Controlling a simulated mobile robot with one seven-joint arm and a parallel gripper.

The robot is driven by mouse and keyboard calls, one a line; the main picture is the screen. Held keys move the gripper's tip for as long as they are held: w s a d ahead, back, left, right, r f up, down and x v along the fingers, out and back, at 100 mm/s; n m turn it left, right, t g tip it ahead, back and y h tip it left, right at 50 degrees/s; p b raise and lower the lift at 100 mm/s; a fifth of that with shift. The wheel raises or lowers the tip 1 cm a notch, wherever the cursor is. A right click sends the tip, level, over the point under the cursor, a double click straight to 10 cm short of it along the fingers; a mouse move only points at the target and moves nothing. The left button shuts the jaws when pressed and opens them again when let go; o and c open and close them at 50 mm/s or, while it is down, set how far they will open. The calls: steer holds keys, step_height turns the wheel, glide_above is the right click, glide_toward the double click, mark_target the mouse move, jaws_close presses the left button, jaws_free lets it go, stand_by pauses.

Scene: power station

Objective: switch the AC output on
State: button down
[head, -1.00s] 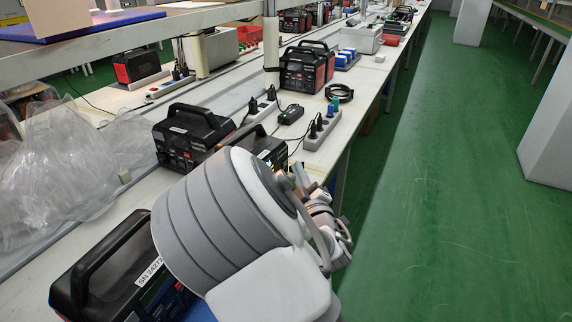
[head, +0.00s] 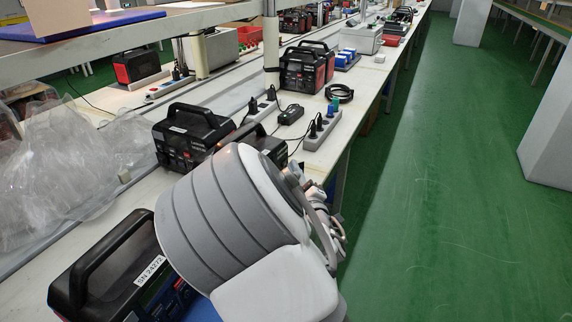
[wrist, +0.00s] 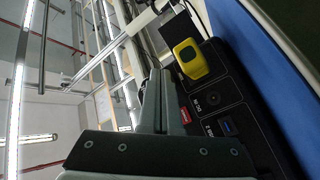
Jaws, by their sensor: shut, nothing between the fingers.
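A black power station (head: 100,265) with a handle and a white label reading SN 24272 stands at the bottom left of the head view, its front partly hidden by my arm. The wrist view shows a black power station panel (wrist: 250,125) close up, with a yellow part (wrist: 190,59), a round DC socket (wrist: 213,100), a blue port (wrist: 229,127) and a small red mark (wrist: 185,115). My gripper (wrist: 157,76) is shut and empty, its fingers in front of or beside the panel's left edge. I cannot tell whether it touches. No AC switch can be made out.
More power stations (head: 192,138) stand along the white bench (head: 350,112), with power strips (head: 322,131) and a black adapter (head: 290,115). Clear plastic wrap (head: 65,180) lies at left. A blue surface (wrist: 262,65) borders the panel. The green floor (head: 450,200) at right is open.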

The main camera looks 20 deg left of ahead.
steer(key=shift+a, duration=0.2)
steer(key=shift+d, duration=0.1)
steer(key=shift+s+d, duration=0.1)
steer(key=shift+d, duration=0.6)
steer(key=s+d+b, duration=0.1)
steer(key=d, duration=0.5)
stand_by(0.4)
stand_by(0.6)
